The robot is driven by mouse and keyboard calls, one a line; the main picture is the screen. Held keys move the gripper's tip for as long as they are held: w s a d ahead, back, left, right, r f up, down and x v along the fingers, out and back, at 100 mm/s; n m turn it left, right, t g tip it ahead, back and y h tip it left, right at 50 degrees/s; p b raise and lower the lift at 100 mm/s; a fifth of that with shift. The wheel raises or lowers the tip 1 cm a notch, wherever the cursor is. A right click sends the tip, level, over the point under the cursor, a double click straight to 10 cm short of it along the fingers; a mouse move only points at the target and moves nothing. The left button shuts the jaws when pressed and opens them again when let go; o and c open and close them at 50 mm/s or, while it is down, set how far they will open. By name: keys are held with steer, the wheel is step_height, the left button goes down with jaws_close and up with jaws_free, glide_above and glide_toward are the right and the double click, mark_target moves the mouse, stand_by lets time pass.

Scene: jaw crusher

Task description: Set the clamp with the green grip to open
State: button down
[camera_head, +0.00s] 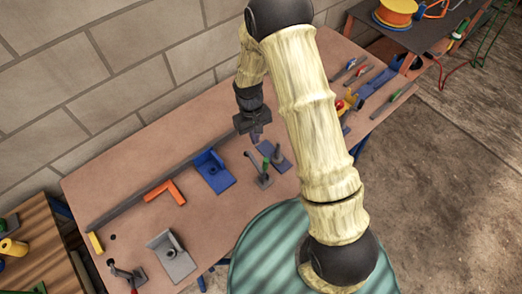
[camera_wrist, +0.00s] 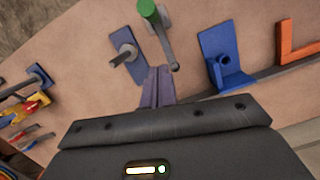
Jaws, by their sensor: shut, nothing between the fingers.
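The clamp with the green grip (camera_head: 264,182) stands on the brown workbench, a grey metal clamp with a slanted bar. Its green grip (camera_wrist: 148,9) shows at the top of the wrist view, with a grey bar (camera_wrist: 165,45) running down from it. My gripper (camera_head: 256,135) is above the bench, behind and slightly left of the clamp in the head view. Its purple-grey fingers (camera_wrist: 157,88) are together and empty, with their tips close to the grey bar's lower end in the wrist view. I cannot tell whether they touch. The clamp's base is mostly hidden in the wrist view.
A blue plate with a grey peg (camera_wrist: 123,45) is beside the clamp. A blue angle bracket (camera_head: 213,172), an orange square (camera_head: 165,192) and a grey bracket (camera_head: 172,258) lie leftward. Another clamp (camera_head: 127,275) is at front left. Tools (camera_head: 375,85) lie at right.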

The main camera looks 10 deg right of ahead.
steer(key=s+f+p, duration=0.1)
steer(key=s+d+f+p, duration=0.1)
steer(key=s+f, duration=0.1)
steer(key=s, duration=0.1)
steer(key=shift+s+d+f+p, duration=0.1)
steer(key=shift+d+f+p, duration=0.2)
steer(key=shift+d+p, duration=0.1)
stand_by(0.5)
